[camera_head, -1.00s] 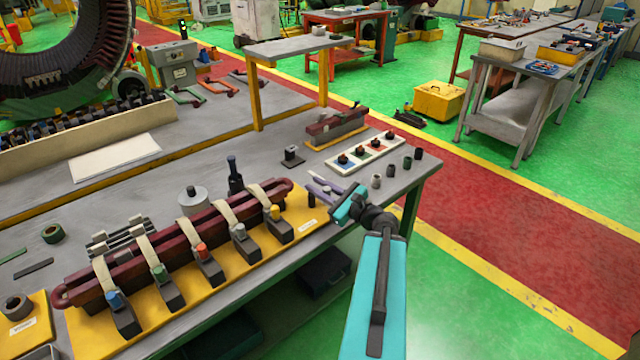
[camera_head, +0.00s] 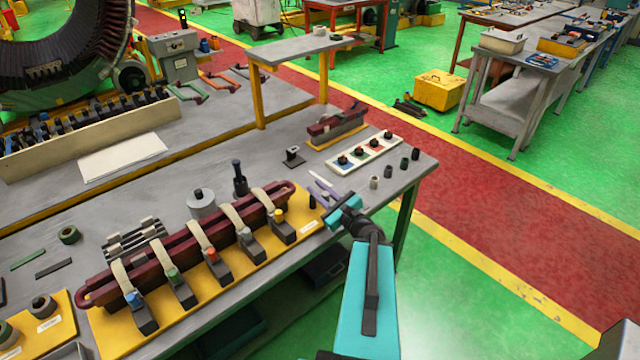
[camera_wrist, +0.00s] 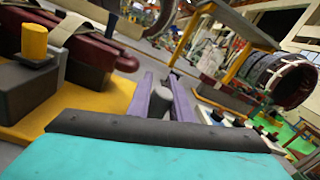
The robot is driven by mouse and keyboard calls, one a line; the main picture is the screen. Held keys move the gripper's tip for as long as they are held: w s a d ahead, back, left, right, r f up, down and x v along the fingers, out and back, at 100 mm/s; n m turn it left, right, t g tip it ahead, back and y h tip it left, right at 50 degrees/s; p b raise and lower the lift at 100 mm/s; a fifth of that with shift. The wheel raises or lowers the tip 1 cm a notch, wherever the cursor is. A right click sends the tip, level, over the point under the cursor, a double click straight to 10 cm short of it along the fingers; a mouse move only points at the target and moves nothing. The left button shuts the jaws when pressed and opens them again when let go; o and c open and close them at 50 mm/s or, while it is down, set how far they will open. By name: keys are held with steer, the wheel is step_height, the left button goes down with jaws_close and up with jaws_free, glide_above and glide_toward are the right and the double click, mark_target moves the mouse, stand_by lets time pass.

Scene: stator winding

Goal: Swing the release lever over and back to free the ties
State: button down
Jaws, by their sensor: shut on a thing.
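A dark red coil (camera_head: 190,243) lies along a yellow base (camera_head: 262,262) on the bench. Several cream ties (camera_head: 200,236) loop over it, each running down to a dark block; the blocks carry coloured knobs, such as the yellow one (camera_head: 278,215), which shows large in the wrist view (camera_wrist: 34,40). My gripper (camera_head: 322,186) is at the right end of the base. In the wrist view its purple fingers (camera_wrist: 160,100) are closed on a short grey upright handle (camera_wrist: 159,103), apparently the release lever. A dark upright post (camera_head: 312,201) shows beside the fingers; the lever's lower part is hidden.
A white strip with coloured pads (camera_head: 365,151) and several small cylinders (camera_head: 388,171) lie right of my gripper. A grey canister (camera_head: 201,205) and a dark bottle (camera_head: 240,180) stand behind the coil. The bench's front edge runs below my arm.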

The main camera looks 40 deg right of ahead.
steer(key=shift+a+m+h+p, duration=0.15)
steer(key=shift+m+h+p, duration=0.35)
steer(key=shift+p, duration=0.75)
steer(key=shift+s+f+g+h+p, duration=0.15)
steer(key=shift+f+g+h+p, duration=0.2)
steer(key=shift+h+p, duration=0.2)
steer(key=c, duration=1.6)
jaws_free()
steer(key=shift+r, duration=0.1)
steer(key=shift+s+r, duration=0.1)
steer(key=shift+s, duration=0.05)
